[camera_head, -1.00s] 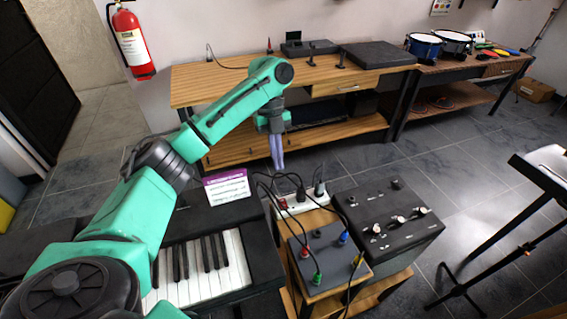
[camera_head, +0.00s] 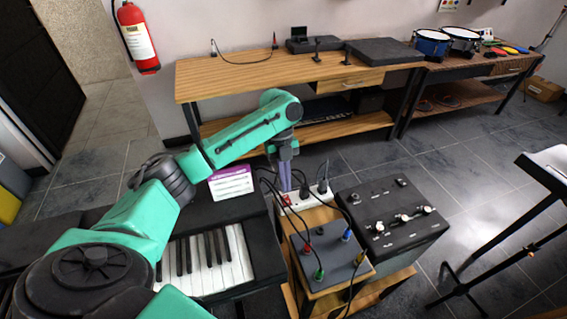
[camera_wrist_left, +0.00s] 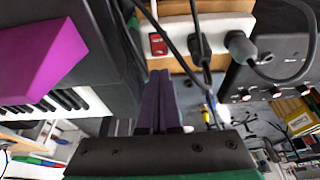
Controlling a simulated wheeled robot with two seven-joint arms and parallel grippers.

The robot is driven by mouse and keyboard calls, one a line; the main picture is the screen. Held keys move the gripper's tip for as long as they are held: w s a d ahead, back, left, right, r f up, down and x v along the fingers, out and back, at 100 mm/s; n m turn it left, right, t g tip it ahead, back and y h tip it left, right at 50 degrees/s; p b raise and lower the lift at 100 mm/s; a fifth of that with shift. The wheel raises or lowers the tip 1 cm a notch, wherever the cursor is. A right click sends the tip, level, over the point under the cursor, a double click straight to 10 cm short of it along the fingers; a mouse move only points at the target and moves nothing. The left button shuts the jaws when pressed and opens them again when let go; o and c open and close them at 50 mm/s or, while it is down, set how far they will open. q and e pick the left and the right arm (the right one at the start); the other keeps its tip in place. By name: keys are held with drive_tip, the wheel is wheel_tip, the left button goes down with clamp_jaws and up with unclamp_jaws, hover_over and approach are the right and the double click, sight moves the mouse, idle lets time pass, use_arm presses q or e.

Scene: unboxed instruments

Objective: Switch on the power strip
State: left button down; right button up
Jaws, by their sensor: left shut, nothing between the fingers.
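The white power strip (camera_head: 304,204) lies on the wooden stand, with black plugs and cables in it. Its red switch (camera_head: 286,199) is at the left end. In the left wrist view the strip (camera_wrist_left: 178,43) runs across the top, and the red switch (camera_wrist_left: 158,44) shows uncovered. My left gripper (camera_head: 286,188) is shut and empty, pointing down with its tips just above the switch end. In the wrist view its purple fingers (camera_wrist_left: 160,76) end just below the switch. I cannot tell whether they touch the strip. My right gripper is not in view.
A keyboard (camera_head: 208,262) with a purple-and-white card (camera_head: 231,183) is to the left. A grey box with coloured plugs (camera_head: 335,262) and a black box with knobs (camera_head: 390,218) stand close in front and to the right. Cables loop around the strip.

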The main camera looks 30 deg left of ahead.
sight(287, 202)
use_arm(q)
drive_tip(key=x, duration=0.4)
drive_tip(key=shift+w+a+f+p, duration=0.25)
drive_tip(key=shift+a+f+p, duration=0.05)
drive_tip(key=shift+f+p, duration=0.05)
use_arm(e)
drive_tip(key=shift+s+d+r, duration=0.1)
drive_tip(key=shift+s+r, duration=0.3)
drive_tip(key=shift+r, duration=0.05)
use_arm(q)
drive_tip(key=shift+f, duration=0.2)
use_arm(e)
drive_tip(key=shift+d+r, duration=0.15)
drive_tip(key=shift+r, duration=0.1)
